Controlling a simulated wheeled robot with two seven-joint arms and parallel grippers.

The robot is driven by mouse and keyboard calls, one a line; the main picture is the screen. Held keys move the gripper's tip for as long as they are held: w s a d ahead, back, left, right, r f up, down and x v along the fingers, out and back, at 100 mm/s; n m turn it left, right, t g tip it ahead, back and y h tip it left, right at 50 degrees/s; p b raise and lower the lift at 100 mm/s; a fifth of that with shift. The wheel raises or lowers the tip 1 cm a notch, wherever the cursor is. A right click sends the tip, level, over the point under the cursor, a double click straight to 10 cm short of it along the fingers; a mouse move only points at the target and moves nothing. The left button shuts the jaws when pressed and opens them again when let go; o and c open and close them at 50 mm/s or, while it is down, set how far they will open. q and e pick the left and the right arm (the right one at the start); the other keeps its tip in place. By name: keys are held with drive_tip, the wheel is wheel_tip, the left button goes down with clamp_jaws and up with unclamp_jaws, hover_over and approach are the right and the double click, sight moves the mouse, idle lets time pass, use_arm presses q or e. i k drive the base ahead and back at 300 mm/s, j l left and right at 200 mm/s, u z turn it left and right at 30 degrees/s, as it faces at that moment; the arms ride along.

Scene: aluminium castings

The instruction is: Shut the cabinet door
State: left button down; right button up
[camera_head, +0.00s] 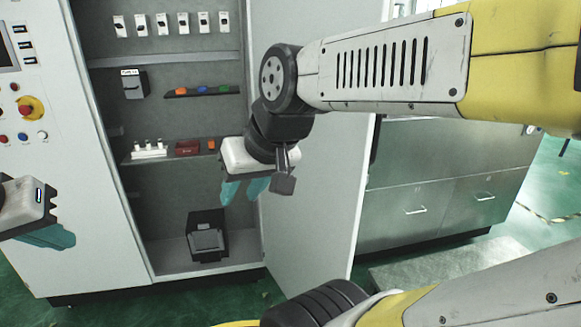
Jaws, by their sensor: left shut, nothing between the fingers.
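The cabinet (120,225) stands at the left with its front open. Its pale grey door (318,215) is swung out from the right side of the opening, and the shelves inside show. My right gripper (244,190) hangs in front of the opening, near the door's left side. Its teal fingers point down, a little apart, with nothing seen between them. Whether it touches the door cannot be told. My right arm hides part of the upper door.
The control panel has a red emergency button (31,108) on yellow. Inside the cabinet are switches, small coloured parts and a black bin (207,236). A grey metal drawer unit (440,205) stands behind the door on the right.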

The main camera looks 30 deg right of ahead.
sight(310, 235)
drive_tip(key=k+l+u, duration=0.1)
drive_tip(key=k+l, duration=0.15)
drive_tip(key=l, duration=0.3)
drive_tip(key=k+l+u, duration=0.15)
drive_tip(key=k+l, duration=0.15)
drive_tip(key=l, duration=0.25)
drive_tip(key=k+l+u, duration=0.1)
drive_tip(key=k+l, duration=0.25)
drive_tip(key=l, duration=0.15)
drive_tip(key=k+l+u, duration=0.1)
drive_tip(key=k+l, duration=0.35)
drive_tip(key=l, duration=1.2)
drive_tip(key=i+l+z, duration=0.25)
drive_tip(key=k+j, duration=0.05)
drive_tip(key=k, duration=0.05)
